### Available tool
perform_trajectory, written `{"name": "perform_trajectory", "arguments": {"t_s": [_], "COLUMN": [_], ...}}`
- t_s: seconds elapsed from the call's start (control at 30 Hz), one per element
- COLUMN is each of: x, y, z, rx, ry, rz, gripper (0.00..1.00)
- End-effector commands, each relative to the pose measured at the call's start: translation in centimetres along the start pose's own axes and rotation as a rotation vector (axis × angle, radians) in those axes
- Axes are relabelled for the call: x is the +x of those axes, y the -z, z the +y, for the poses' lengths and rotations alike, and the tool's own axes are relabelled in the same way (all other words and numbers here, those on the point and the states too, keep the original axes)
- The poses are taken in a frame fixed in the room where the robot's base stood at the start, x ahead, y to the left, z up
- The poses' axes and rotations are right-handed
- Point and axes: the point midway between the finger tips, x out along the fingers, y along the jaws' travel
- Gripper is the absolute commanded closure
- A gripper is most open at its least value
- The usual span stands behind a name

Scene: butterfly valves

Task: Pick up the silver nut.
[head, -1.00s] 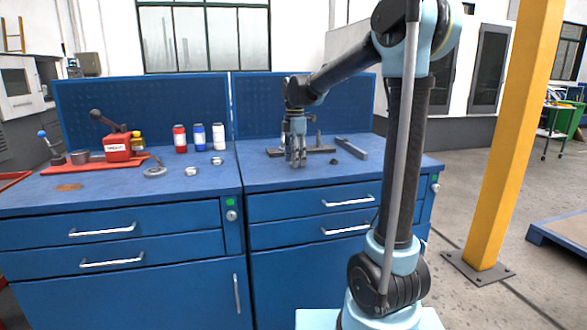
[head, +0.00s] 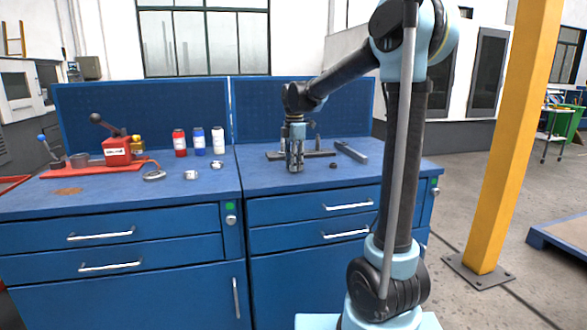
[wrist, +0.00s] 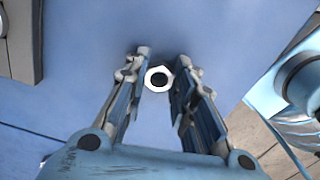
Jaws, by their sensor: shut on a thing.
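The silver nut (wrist: 159,79) is a bright hexagonal ring with a dark hole. In the wrist view it sits between the fingertips of my gripper (wrist: 161,72), touching or nearly touching both. In the head view my gripper (head: 295,168) points straight down at the top of the right workbench, and the nut cannot be made out there. My gripper is shut on the nut. Whether the nut rests on the bench or is just clear of it cannot be told.
A small dark part (head: 333,165) lies right of my gripper on the right workbench (head: 262,180). A dark bar (head: 322,153) lies behind it and a grey piece (head: 351,152) to the right. Small silver rings (head: 190,175), bottles (head: 199,141) and a red device (head: 117,151) stand on the left bench.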

Motion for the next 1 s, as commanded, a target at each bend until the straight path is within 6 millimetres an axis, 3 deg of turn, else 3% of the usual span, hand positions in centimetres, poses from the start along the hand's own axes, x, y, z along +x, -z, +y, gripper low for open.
{"name": "perform_trajectory", "arguments": {"t_s": [0.53, 0.73, 1.0], "x": [-8.2, -9.5, -9.6], "y": [0.0, -0.1, -0.1], "z": [0.0, 0.0, 0.0], "rx": [0.001, 0.001, 0.001], "ry": [0.000, 0.000, 0.000], "rz": [0.000, 0.000, 0.000], "gripper": [1.00, 1.00, 1.00]}}
